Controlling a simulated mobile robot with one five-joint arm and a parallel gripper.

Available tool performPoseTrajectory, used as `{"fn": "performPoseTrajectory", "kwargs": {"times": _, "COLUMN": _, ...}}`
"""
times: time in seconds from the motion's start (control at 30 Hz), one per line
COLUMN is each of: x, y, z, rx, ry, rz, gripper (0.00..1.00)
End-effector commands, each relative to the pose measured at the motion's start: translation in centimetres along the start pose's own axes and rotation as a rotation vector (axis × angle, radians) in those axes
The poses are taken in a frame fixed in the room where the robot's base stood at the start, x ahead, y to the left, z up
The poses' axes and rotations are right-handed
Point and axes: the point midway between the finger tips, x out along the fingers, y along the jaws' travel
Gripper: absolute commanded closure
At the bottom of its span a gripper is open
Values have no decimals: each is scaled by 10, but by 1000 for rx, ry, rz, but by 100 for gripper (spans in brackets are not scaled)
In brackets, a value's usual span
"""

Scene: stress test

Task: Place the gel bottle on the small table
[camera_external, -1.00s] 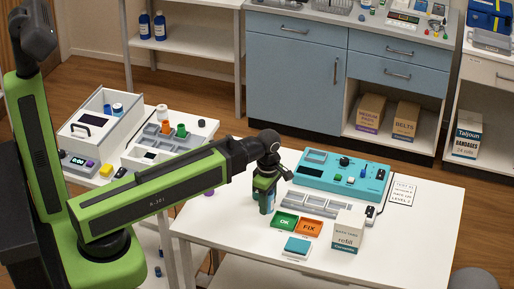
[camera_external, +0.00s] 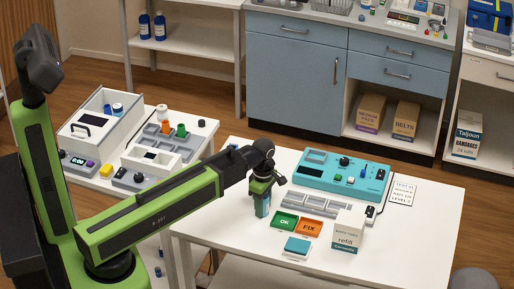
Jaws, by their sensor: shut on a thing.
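My gripper (camera_external: 263,191) is shut on a small teal bottle (camera_external: 263,207), which looks like the gel bottle. The bottle hangs upright below the jaws; its upper part is hidden by them. It is over the left part of the white table (camera_external: 405,240), left of the green OK pad (camera_external: 284,221). I cannot tell whether its base touches the tabletop.
An orange FIX pad (camera_external: 310,228), a teal-topped pad (camera_external: 297,247), a refill box (camera_external: 348,233), a grey tray (camera_external: 318,205) and a teal device (camera_external: 343,175) stand on the table. A side table with bins (camera_external: 100,133) is at left. The table's front right is clear.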

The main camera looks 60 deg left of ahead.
Motion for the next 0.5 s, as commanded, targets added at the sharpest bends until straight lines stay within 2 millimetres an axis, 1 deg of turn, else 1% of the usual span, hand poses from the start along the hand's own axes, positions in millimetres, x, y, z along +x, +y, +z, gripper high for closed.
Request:
{"fn": "performPoseTrajectory", "kwargs": {"times": 0.07, "x": -2, "y": 0, "z": 0, "rx": 0, "ry": 0, "rz": 0, "gripper": 100}}
{"fn": "performPoseTrajectory", "kwargs": {"times": 0.2, "x": 3, "y": 0, "z": 0, "rx": 0, "ry": 0, "rz": 0, "gripper": 100}}
{"fn": "performPoseTrajectory", "kwargs": {"times": 0.23, "x": 2, "y": 0, "z": 0, "rx": 0, "ry": 0, "rz": 0, "gripper": 58}}
{"fn": "performPoseTrajectory", "kwargs": {"times": 0.37, "x": 2, "y": 0, "z": 0, "rx": 0, "ry": 0, "rz": 0, "gripper": 41}}
{"fn": "performPoseTrajectory", "kwargs": {"times": 0.4, "x": 2, "y": 0, "z": 0, "rx": 0, "ry": 0, "rz": 0, "gripper": 39}}
{"fn": "performPoseTrajectory", "kwargs": {"times": 0.5, "x": 2, "y": 0, "z": 0, "rx": 0, "ry": 0, "rz": 0, "gripper": 39}}
